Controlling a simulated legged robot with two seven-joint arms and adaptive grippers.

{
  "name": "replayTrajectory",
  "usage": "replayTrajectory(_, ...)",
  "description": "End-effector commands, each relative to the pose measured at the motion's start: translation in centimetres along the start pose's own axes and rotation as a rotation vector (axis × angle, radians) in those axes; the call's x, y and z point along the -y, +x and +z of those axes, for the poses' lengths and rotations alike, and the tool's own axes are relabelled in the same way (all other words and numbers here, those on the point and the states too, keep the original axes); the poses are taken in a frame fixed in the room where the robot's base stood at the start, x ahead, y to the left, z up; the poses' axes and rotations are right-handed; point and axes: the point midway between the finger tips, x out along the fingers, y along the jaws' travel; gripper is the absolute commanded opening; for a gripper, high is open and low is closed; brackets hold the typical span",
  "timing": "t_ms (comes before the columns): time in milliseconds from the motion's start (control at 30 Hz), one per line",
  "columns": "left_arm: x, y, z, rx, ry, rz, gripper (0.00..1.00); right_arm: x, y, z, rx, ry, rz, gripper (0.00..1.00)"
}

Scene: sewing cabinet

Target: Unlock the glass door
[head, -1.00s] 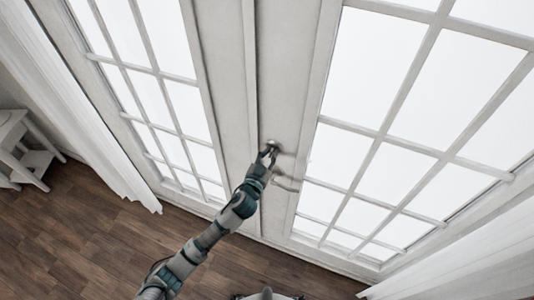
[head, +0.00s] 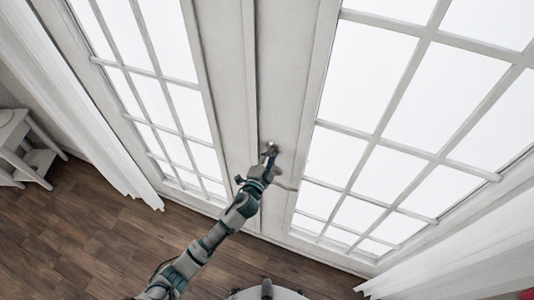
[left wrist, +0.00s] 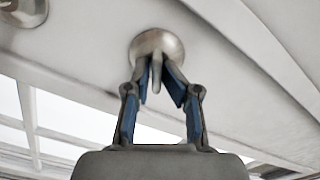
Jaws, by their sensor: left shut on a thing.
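The white glass door (head: 225,60) has large panes on both sides of its middle frame. A round metal lock plate (left wrist: 157,43) sits on that frame, with a small thumb-turn (left wrist: 157,74) standing out from it. My left gripper (head: 270,150) reaches up to the lock from below. In the left wrist view, the left gripper's fingers (left wrist: 160,72) close around the thumb-turn, one on each side. They partly hide it. In the head view the lock is mostly hidden behind the gripper. My right gripper is not in view.
A door handle (head: 285,187) lies just below and right of my left gripper, partly hidden by it. White curtains (head: 70,95) hang on both sides. A small white table (head: 27,150) stands at far left. The wooden floor (head: 75,235) is clear at lower left.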

Motion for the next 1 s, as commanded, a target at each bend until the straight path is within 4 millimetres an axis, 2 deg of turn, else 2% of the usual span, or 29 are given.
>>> replayTrajectory(33,0.3,0.1,-0.8,-0.015,0.039,-0.004,0.00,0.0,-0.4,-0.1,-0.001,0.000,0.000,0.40)
replayTrajectory(500,-0.2,0.1,-0.6,-0.014,0.406,-0.002,0.00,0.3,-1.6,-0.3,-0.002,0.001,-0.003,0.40)
replayTrajectory(1000,-0.6,0.0,-0.3,-0.012,0.533,0.001,0.00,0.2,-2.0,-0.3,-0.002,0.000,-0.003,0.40)
